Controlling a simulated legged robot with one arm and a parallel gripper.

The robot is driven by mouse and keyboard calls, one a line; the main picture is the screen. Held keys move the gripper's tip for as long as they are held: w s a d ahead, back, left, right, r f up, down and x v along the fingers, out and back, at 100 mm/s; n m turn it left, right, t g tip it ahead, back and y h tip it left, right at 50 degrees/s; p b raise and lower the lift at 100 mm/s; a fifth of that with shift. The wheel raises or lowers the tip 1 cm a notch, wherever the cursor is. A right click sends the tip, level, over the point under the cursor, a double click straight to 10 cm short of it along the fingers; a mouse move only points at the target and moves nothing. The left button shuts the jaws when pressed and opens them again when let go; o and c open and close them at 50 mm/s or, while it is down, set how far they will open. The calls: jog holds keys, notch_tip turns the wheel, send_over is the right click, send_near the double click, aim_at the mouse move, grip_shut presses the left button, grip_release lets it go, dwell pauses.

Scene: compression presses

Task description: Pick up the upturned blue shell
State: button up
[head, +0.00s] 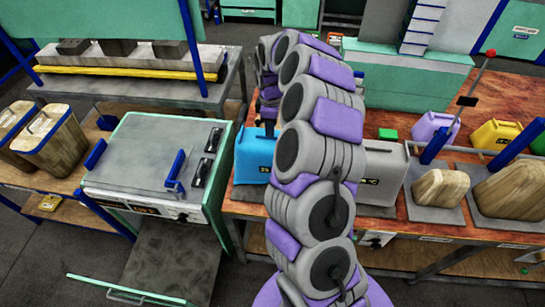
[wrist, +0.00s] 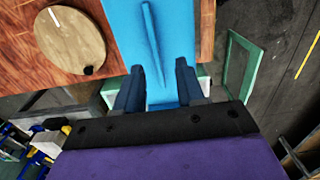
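A bright blue shell (head: 252,156) stands on the wooden bench, left of my arm, which hides part of it in the head view. In the wrist view a broad blue surface of the shell (wrist: 168,35) runs from the top edge down between the fingers, with a thin raised blue ridge along it. My gripper (wrist: 160,82) has two dark blue fingers set well apart, with a gap on both sides of the ridge. Whether the fingers touch the blue surface is unclear.
A grey case (head: 382,172) stands right of my arm. Wooden blocks (head: 440,188) sit on grey mats further right. Purple (head: 435,128) and yellow (head: 495,134) containers stand behind. A green-framed press (head: 155,165) is at left. A round wooden piece (wrist: 72,42) shows beside the blue surface.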

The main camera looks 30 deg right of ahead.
notch_tip(320, 180, down, 4)
jog(key=shift+w+d+r, duration=0.1)
jog(key=shift+d+f, duration=0.2)
jog(key=shift+d, duration=0.35)
jog(key=shift+c, duration=1.4)
jog(key=shift+a, duration=0.5)
grip_shut()
jog(key=shift+d, duration=0.4)
jog(key=shift+a, duration=0.15)
